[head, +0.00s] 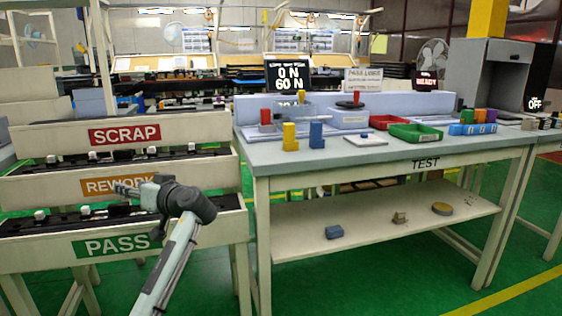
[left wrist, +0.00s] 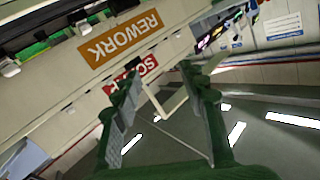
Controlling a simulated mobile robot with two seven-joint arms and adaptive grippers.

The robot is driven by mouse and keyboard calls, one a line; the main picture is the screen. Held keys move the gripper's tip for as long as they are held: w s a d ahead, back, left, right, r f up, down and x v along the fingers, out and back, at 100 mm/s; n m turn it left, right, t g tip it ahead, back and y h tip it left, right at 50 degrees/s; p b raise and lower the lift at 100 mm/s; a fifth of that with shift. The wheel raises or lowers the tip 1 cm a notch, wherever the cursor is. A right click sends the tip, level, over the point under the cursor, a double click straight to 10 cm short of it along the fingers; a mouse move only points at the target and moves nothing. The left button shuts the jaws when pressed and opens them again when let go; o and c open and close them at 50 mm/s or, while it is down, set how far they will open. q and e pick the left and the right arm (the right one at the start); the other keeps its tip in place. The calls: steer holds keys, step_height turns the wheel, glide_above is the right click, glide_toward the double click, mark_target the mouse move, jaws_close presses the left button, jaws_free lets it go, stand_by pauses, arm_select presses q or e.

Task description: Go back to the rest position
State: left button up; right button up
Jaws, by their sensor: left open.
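My left arm rises from the bottom of the head view. Its left gripper (head: 122,189) points left, in front of the rack tier with the orange REWORK sign (head: 114,186) and above the green PASS sign (head: 110,245). In the left wrist view the two green fingers of the left gripper (left wrist: 160,78) stand apart with nothing between them. The REWORK sign (left wrist: 120,38) and part of the red SCRAP sign (left wrist: 130,75) show beyond the fingers. Whether the gripper touches the rack cannot be told. My right gripper is in neither view.
The red SCRAP sign (head: 125,135) marks the top rack tier; small clips lie on the dark rails. Right of the rack is the TEST table (head: 270,153) with yellow and blue blocks, a red bin (head: 388,122) and a green bin (head: 416,132). Green floor is open in front.

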arm_select(q)
steer(key=s+a+f+g+y, duration=0.1)
steer(key=s+a+f+g, duration=0.25)
steer(key=a, duration=0.75)
steer(key=s+a+f+g+y, duration=0.15)
steer(key=s+a+f, duration=0.3)
steer(key=a, duration=0.65)
steer(key=w+d+f+m+t+h, duration=0.2)
steer(key=w+d+f+m+h, duration=0.2)
steer(key=d+f+h, duration=0.3)
steer(key=w+d+f+m+t+h, duration=0.1)
steer(key=w+d+f+m+h, duration=0.35)
steer(key=d+f, duration=0.35)
steer(key=s+d+f+g+h, duration=0.1)
steer(key=s+d+f, duration=0.3)
steer(key=s+f, duration=0.35)
steer(key=s+d+f+g+h, duration=0.1)
steer(key=s+d+f, duration=0.2)
steer(key=s+f, duration=0.5)
steer(key=s+d+f, duration=0.2)
steer(key=s, duration=0.6)
steer(key=s+d+f+g+h, duration=0.1)
steer(key=s+d, duration=0.2)
steer(key=s, duration=0.6)
steer(key=s+d+f+g, duration=0.1)
steer(key=s+d+f, duration=0.1)
steer(key=s, duration=0.6)
steer(key=shift+s+d+f+m, duration=0.15)
steer(key=shift+d+f+m, duration=0.15)
steer(key=shift+m, duration=0.15)
